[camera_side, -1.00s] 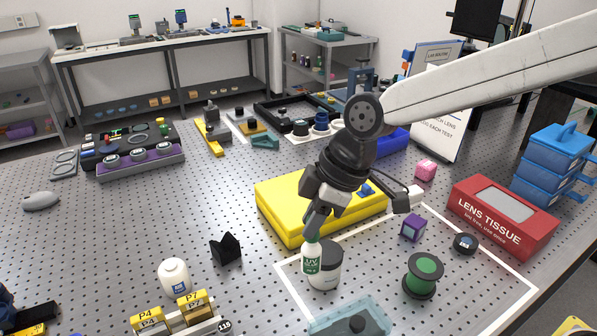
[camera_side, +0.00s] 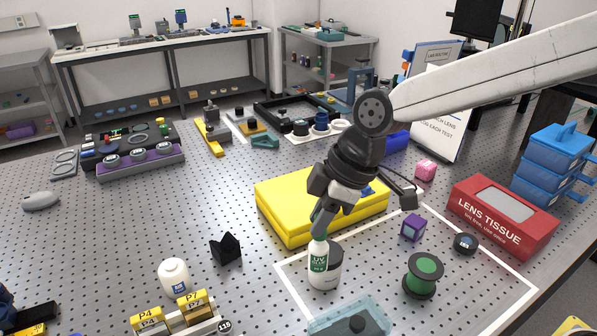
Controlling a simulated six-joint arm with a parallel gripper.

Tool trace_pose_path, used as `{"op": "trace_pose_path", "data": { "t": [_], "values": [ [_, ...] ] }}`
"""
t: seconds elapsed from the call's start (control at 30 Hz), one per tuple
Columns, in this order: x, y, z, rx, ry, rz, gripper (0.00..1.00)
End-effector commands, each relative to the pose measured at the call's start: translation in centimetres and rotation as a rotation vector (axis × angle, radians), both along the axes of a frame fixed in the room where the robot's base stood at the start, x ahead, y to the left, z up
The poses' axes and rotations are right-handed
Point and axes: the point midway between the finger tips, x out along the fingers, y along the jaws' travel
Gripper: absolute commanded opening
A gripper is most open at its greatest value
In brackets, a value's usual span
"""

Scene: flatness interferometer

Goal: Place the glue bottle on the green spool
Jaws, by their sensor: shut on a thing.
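The glue bottle (camera_side: 318,263) is small, white and green with a "UV" label. My gripper (camera_side: 319,232) is shut on its top and holds it upright. In the picture the bottle overlaps a white jar with a dark lid (camera_side: 331,270); I cannot tell the gap between them. The green spool (camera_side: 423,276) has dark flanges and stands on the perforated table inside the white outline, to the right of the bottle. Nothing is on the spool.
A yellow case (camera_side: 285,212) lies behind the bottle. A purple cube (camera_side: 412,228), a dark round piece (camera_side: 465,243) and a red lens tissue box (camera_side: 503,218) stand beyond the spool. A clear teal tray (camera_side: 350,318) is at the front. Table between jar and spool is clear.

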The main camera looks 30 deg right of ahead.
Motion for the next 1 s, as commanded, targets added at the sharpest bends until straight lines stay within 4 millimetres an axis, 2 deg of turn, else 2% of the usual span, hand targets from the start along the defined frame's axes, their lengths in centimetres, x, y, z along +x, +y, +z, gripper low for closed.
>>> {"op": "trace_pose_path", "data": {
  "t": [0.27,0.53,0.77,1.0],
  "values": [
    [0.2,-3.9,0.2,0.001,0.000,0.059,0.00],
    [-0.5,-9.6,0.6,0.001,0.000,0.168,0.00],
    [-1.9,-14.5,1.0,0.001,0.000,0.283,0.00],
    [-4.2,-19.1,1.5,0.001,0.001,0.412,0.00]
  ]
}}
